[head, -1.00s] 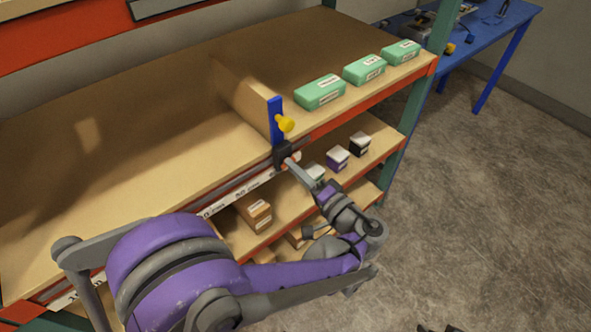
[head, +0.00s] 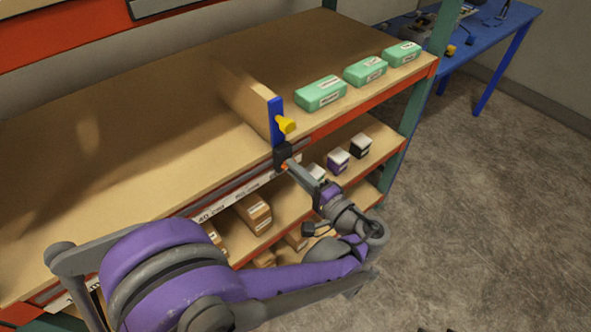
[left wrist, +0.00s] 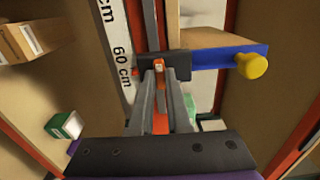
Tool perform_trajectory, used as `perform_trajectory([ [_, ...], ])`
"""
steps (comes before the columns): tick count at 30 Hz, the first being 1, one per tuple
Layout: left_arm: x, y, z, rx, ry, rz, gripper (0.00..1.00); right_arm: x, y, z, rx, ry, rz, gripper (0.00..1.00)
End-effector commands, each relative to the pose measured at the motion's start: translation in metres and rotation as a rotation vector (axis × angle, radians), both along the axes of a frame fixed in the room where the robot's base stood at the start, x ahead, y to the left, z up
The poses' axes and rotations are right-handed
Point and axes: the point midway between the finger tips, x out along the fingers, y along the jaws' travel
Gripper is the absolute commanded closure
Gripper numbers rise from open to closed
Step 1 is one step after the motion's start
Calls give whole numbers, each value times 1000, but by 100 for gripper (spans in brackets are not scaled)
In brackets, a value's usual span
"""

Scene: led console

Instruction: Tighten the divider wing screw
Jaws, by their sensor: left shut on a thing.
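The divider (head: 245,100) is a tan upright panel on the top shelf, with a blue front edge strip (head: 276,115) and a yellow knob (head: 286,125). A black clamp block (head: 282,154) sits below the strip at the shelf's front edge. A small orange wing screw (left wrist: 158,65) shows on the clamp in the left wrist view; a speck of it shows in the head view (head: 285,167). My left gripper (head: 288,166) points at the clamp from the front. Its fingers (left wrist: 160,75) are shut on the wing screw and partly hide it. My right gripper is not in view.
Three green boxes (head: 320,94) stand on the top shelf right of the divider. Small cartons (head: 254,213) and boxes (head: 338,161) sit on the shelf below, near my left arm. A ruler strip (left wrist: 120,55) runs along the shelf edge. A blue table (head: 500,50) stands behind right.

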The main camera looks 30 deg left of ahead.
Motion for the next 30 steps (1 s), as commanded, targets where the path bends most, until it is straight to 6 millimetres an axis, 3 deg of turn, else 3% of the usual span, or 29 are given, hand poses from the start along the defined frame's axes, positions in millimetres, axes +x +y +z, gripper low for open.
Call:
perform_trajectory([
  [2,0,-1,-1,-4,2,-1,100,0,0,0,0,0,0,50],
  [3,0,-1,-1,-3,1,-1,78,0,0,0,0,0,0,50],
  [7,0,-1,-1,-3,1,-1,54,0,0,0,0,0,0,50],
  [19,-2,-7,-1,-1,-1,-2,54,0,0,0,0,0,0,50],
  [30,-29,-73,-1,-3,0,-7,54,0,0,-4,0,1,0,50],
])
